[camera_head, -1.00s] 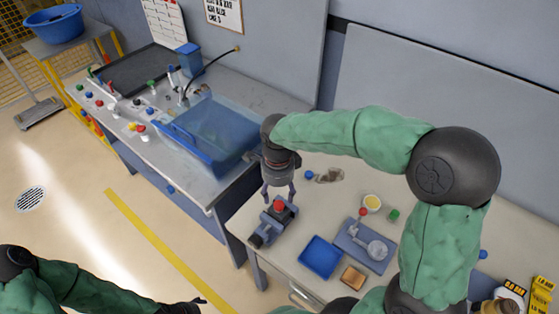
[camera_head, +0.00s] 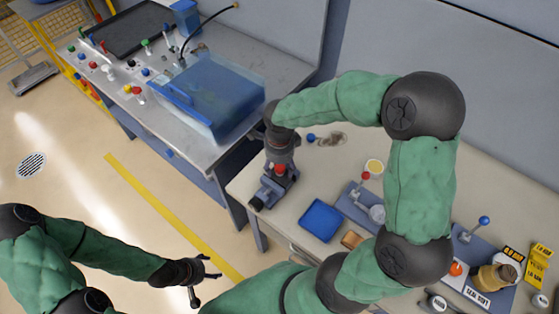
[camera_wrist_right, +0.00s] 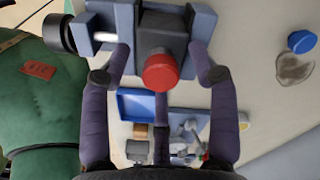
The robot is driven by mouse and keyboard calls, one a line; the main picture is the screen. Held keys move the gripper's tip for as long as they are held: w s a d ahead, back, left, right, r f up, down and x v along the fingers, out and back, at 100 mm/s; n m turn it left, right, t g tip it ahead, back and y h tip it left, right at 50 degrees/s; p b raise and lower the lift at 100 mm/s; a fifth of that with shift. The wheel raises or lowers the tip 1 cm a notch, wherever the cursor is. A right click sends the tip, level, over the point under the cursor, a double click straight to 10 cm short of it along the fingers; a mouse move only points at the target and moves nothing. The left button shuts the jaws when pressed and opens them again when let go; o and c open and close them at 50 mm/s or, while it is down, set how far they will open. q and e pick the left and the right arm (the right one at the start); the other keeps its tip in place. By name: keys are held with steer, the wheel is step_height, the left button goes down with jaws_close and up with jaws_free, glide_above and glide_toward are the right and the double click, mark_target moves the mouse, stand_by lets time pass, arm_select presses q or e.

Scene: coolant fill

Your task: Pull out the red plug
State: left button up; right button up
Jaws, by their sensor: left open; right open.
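The red plug (camera_head: 280,169) is a short red cylinder on a blue-grey fixture (camera_head: 270,190) near the left edge of the right-hand table. In the right wrist view the red plug (camera_wrist_right: 161,72) shows between my open right gripper's fingers, seated in a dark block. My right gripper (camera_head: 281,162) is right above the fixture, its fingers spread around the plug; I cannot tell whether they touch it. My left gripper (camera_head: 200,278) is open and empty over the floor at the lower left, away from the table.
A blue tray (camera_head: 321,220) lies in front of the fixture, with a lever device (camera_head: 362,196) beside it. A blue cap (camera_head: 311,138) and a stain lie behind. A translucent blue bin (camera_head: 212,100) stands on the left bench.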

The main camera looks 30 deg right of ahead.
mark_target(279, 167)
steer(key=shift+f, duration=0.25)
steer(key=c, duration=1.2)
steer(key=o, duration=0.4)
steer(key=shift+c, duration=1.2)
steer(key=shift+r, duration=0.45)
steer(key=shift+r+p, duration=1.3)
steer(key=shift+r, duration=0.75)
